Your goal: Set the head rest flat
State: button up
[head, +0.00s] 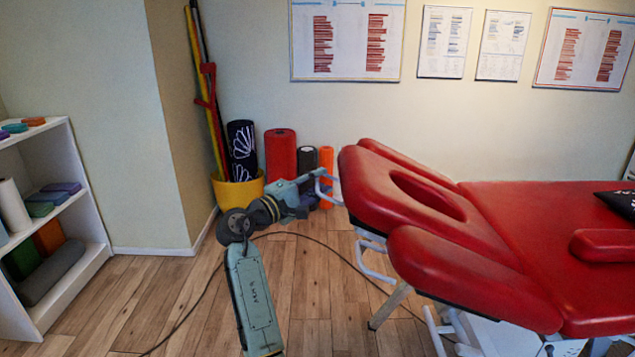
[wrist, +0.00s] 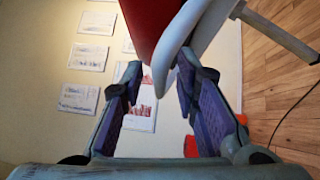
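The red padded head rest (head: 375,192), with an oval face hole, forms the left end of the treatment table (head: 520,215). It looks tilted, its outer end higher than the hinge side. A white bar (head: 325,191) sticks out below its outer end. My gripper (head: 318,186) is at this bar, left of the head rest. In the wrist view, the fingers of my gripper (wrist: 160,68) are apart. The curved white bar (wrist: 174,47) reaches down between the fingertips, closer to the right finger. The red underside (wrist: 150,20) shows behind it. I cannot tell whether a finger touches the bar.
A yellow pot (head: 238,190) with rolls and poles and several foam rollers (head: 281,155) stand along the wall behind my arm. A white shelf (head: 75,262) is at the left. A dark cable (head: 195,305) crosses the wooden floor.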

jog(key=shift+c, duration=0.2)
grip_shut()
dwell(0.6)
